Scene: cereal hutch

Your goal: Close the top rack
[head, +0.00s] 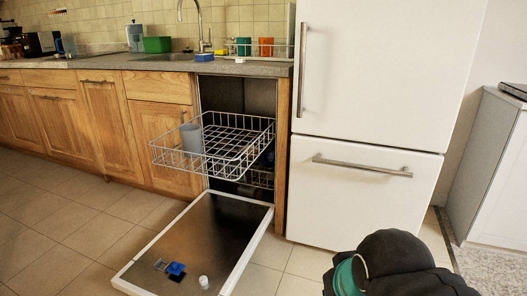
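The top rack (243,138) is a white wire basket pulled out of the dishwasher (232,93), over its lowered door. A grey cup (191,138) stands in the rack's left part. The dishwasher door (212,229) lies open and flat, its dark inner side up. Below the top rack, part of a lower rack (259,177) shows inside the dishwasher. A black, rounded part of my arm with a teal band shows at the bottom right, apart from the rack. My gripper's fingers are not in view.
A blue piece (175,268) and a small white piece (203,281) are on the lowered door. The white fridge (375,75) stands right of the dishwasher, with wooden cabinets (105,110) to the left. The tiled floor (70,235) left of the door is clear.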

